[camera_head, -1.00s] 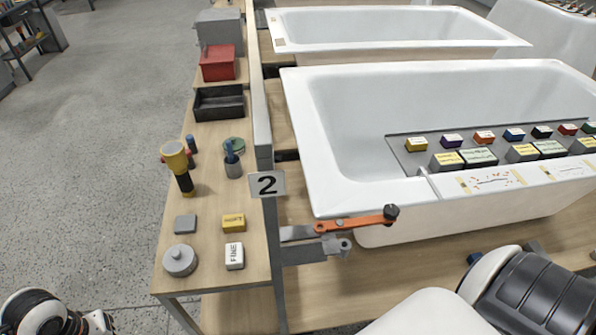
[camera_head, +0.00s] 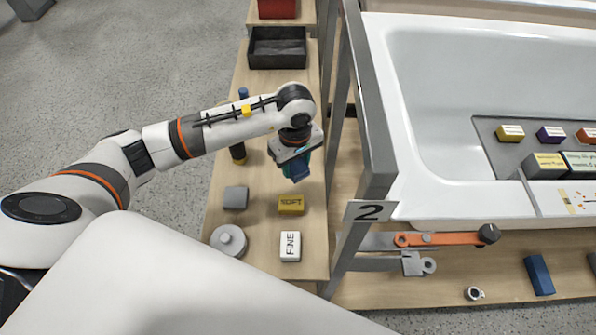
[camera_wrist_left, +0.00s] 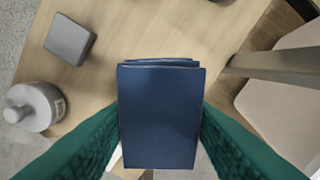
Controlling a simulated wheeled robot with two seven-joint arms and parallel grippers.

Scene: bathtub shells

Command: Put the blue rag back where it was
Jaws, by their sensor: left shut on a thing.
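The blue rag (camera_wrist_left: 160,115) is a folded dark blue cloth, seen large in the left wrist view between the green fingers of my left gripper (camera_wrist_left: 160,130). In the head view, the left gripper (camera_head: 297,170) points down over the wooden side bench (camera_head: 262,222), with a blue bit of the rag (camera_head: 296,172) below it. The gripper is shut on the rag and holds it over the bench, behind the yellow SOFT block (camera_head: 291,205). I cannot tell how high it is. My right gripper is not in view.
On the bench are a grey block (camera_head: 235,198), a round grey lidded pot (camera_head: 228,241), a white FINE block (camera_head: 290,246) and a black tray (camera_head: 277,48). A metal post with sign 2 (camera_head: 370,211) stands to the right. A blue block (camera_head: 539,275) lies on the lower platform.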

